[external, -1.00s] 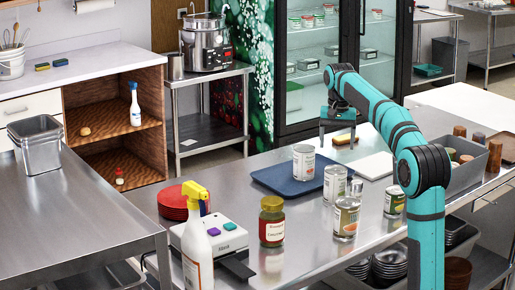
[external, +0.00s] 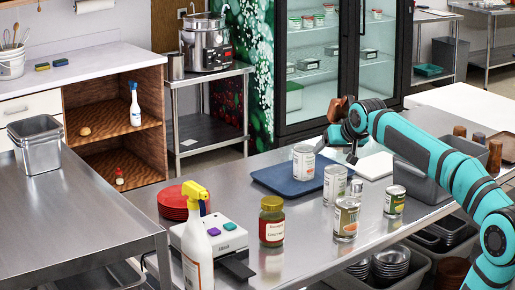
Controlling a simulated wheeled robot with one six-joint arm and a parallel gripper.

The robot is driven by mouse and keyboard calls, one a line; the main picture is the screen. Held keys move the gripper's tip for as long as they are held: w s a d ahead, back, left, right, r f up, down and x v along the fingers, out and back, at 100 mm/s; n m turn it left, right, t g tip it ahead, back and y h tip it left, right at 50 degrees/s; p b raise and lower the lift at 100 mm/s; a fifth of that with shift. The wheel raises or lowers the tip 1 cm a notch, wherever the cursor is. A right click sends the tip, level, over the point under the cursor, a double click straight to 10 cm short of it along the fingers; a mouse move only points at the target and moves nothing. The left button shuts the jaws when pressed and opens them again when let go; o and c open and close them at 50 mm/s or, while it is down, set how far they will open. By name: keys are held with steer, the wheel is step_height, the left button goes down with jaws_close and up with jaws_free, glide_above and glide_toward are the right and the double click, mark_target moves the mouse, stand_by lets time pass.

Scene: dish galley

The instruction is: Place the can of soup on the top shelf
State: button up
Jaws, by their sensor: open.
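Several cans stand on the steel counter: a white-labelled can (external: 303,163) on a blue tray (external: 280,185), another white-labelled can (external: 335,184), a can with a picture label (external: 346,219) and a green-labelled can (external: 394,202). I cannot read which is soup. My gripper (external: 336,151) is open, just right of and slightly behind the can on the tray, apart from the cans; its fingers are small and partly hidden. The wooden cabinet at left has an upper shelf (external: 108,139) holding a spray bottle and a bun-like item. The glass-fronted cooler also has a high shelf (external: 338,27) with containers.
A grey bin (external: 420,178) lies behind my arm. A brown object (external: 339,110) shows by my wrist.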

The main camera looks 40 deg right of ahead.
steer(key=s+a+f+n+t, duration=0.1)
steer(key=s+a+t, duration=0.3)
steer(key=s, duration=0.5)
steer(key=s+a+f+n+t+y, duration=0.1)
steer(key=s+a+n+t, duration=0.2)
steer(key=s, duration=0.6)
steer(key=shift+s+a+f+t+y, duration=0.3)
steer(key=shift+a+t, duration=0.1)
steer(key=shift+a, duration=0.35)
steer(key=o, duration=0.4)
steer(key=shift+s+a+f, duration=0.1)
steer(key=shift+s+f, duration=0.1)
steer(key=shift+s, duration=0.25)
steer(key=shift+c, duration=0.2)
